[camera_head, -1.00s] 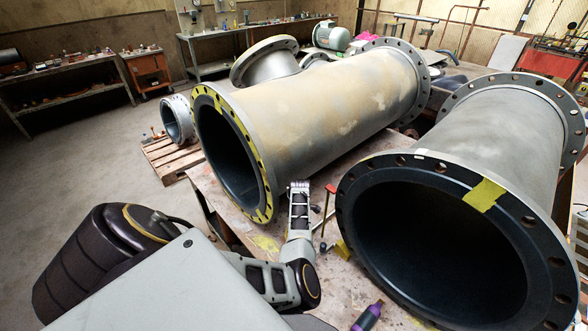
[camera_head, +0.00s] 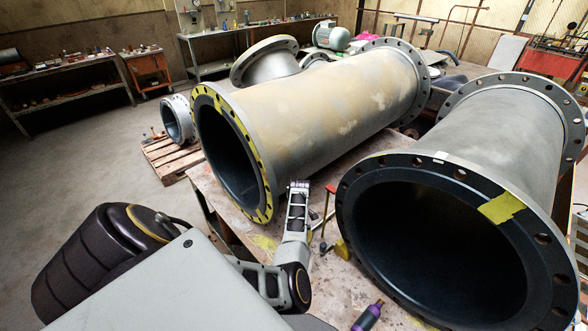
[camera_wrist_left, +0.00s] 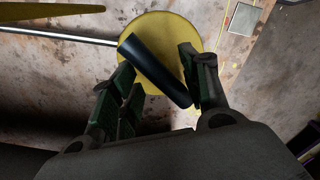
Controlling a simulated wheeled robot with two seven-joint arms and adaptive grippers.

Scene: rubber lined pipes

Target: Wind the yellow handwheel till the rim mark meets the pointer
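In the left wrist view a round yellow disc, which looks like the handwheel (camera_wrist_left: 160,25), has a dark crank handle (camera_wrist_left: 152,68) across it. My left gripper (camera_wrist_left: 158,62) is open around this handle, with a green-padded finger on each side. I cannot tell whether either finger touches it. In the head view my left arm (camera_head: 296,235) reaches over the table, and the wheel cannot be made out clearly. I cannot identify the pointer. My right gripper is out of view.
A large pipe with a yellow-marked flange (camera_head: 262,185) lies on the table behind my arm. A thin red-topped upright (camera_head: 330,190) and a yellow wedge (camera_head: 341,248) stand beside the arm.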

